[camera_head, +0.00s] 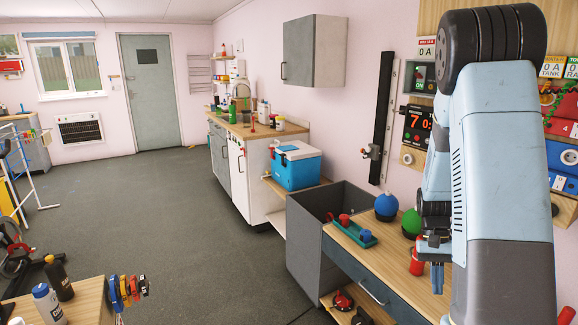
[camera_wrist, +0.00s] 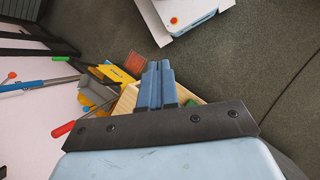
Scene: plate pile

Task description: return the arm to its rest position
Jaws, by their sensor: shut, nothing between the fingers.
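My arm stands folded on the right side of the head view, with its upper links in front of the wall panel. My gripper (camera_head: 437,278) hangs fingers down, in front of the wooden worktop in that view. In the wrist view the two blue fingers of my gripper (camera_wrist: 158,68) are together, with nothing between them. Part of the gripper's body is hidden behind the arm in the head view.
A blue cooler (camera_head: 297,169) stands farther back. A wooden table (camera_head: 87,298) is at front left. The grey floor (camera_head: 190,215) between is open.

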